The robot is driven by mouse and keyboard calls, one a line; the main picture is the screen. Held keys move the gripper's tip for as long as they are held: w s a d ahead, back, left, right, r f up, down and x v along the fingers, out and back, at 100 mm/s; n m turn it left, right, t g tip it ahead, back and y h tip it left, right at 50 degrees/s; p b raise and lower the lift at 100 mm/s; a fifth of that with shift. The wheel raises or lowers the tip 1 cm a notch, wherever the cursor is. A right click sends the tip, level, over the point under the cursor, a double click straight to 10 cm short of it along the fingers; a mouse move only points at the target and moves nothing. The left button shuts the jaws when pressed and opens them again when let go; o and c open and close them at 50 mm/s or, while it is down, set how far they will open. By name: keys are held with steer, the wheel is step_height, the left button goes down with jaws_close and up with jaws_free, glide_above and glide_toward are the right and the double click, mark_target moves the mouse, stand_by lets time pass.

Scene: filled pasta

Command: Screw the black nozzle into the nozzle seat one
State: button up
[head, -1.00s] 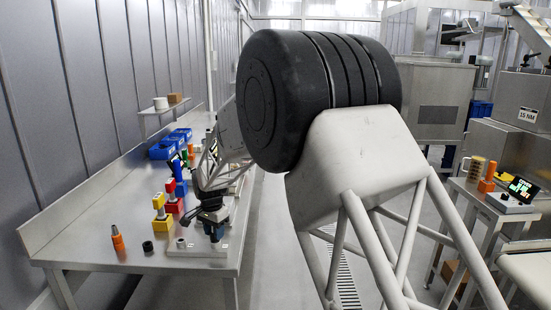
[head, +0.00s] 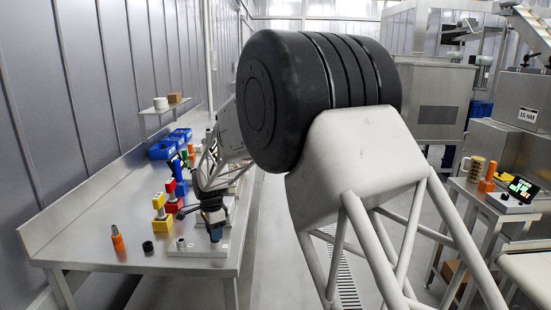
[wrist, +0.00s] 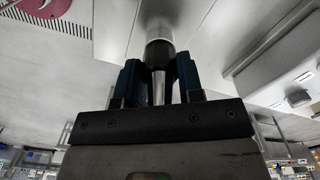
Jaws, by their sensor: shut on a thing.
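My gripper (head: 213,222) points down at the near end of the long table, over the pale base plate (head: 190,252). In the wrist view, its two dark blue fingers (wrist: 158,85) are shut on the silver cone of the black nozzle. The nozzle's black collar (wrist: 158,54) faces away from my gripper, in line with a silver cylinder (wrist: 157,24) that looks like a nozzle seat. I cannot tell whether the collar is threaded in. Another short metal seat (head: 181,243) stands empty on the plate, left of my gripper. Which seat is one cannot be read.
An orange nozzle (head: 117,238) and a short black cylinder (head: 148,247) stand to the left. Blue bins (head: 165,150) are farther back. The table's left front is clear.

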steer(key=shift+m, duration=0.3)
steer(key=m, duration=0.8)
steer(key=shift+m, duration=1.5)
steer(key=shift+m, duration=0.6)
steer(key=shift+f+m, duration=0.1)
steer(key=shift+m, duration=2.1)
